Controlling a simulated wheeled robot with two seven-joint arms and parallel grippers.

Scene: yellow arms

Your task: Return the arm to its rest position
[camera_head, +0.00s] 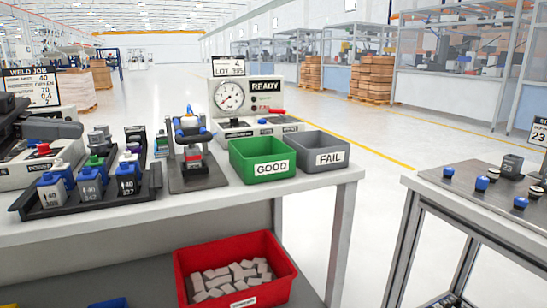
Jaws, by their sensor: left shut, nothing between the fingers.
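I cannot make out either gripper or its fingers in the head view. A small yellow patch at the bottom left corner may be part of my left arm, but too little shows to be sure. No arm of mine is seen over the white workbench (310,190). A dark rack (152,184) on its left holds blue-, green- and purple-topped blocks. A fixture with blue clamp parts (187,127) stands beside the rack. A green GOOD bin (268,171) and a grey FAIL bin (326,158) stand at the right end.
A white machine with a dark head (50,129) stands at far left. A gauge tester (231,97) showing READY stands behind the bins. A red bin (183,290) of light pieces is below the bench. Open floor separates the bench from a right table (450,190) with small parts.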

